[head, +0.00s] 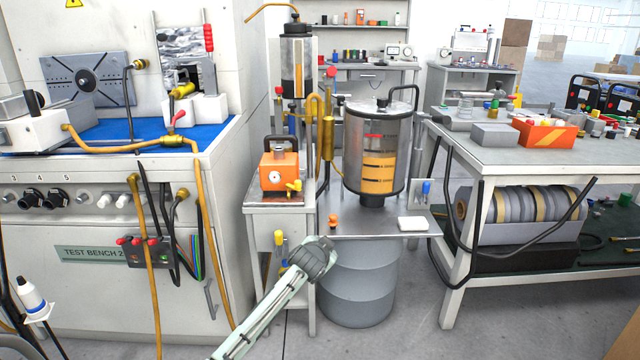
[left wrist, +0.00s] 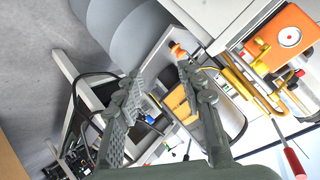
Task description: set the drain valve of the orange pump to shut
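The orange pump (head: 279,168) stands on a small grey stand, with a black handle on top and a round white gauge on its front. A small yellow valve (head: 294,187) sits at its lower right front; I cannot tell its setting. The pump also shows at the upper right of the left wrist view (left wrist: 286,38), tilted. My left gripper (head: 320,248) is below and to the right of the pump, in front of the steel shelf and apart from the valve. Its fingers are spread and empty in the left wrist view (left wrist: 160,75). My right gripper is in neither view.
A steel shelf (head: 375,226) over a grey drum (head: 358,285) carries a small orange fitting (head: 333,222) and a white cloth (head: 412,223). The test bench (head: 100,290) with hoses is at left; a worktable (head: 480,150) is at right.

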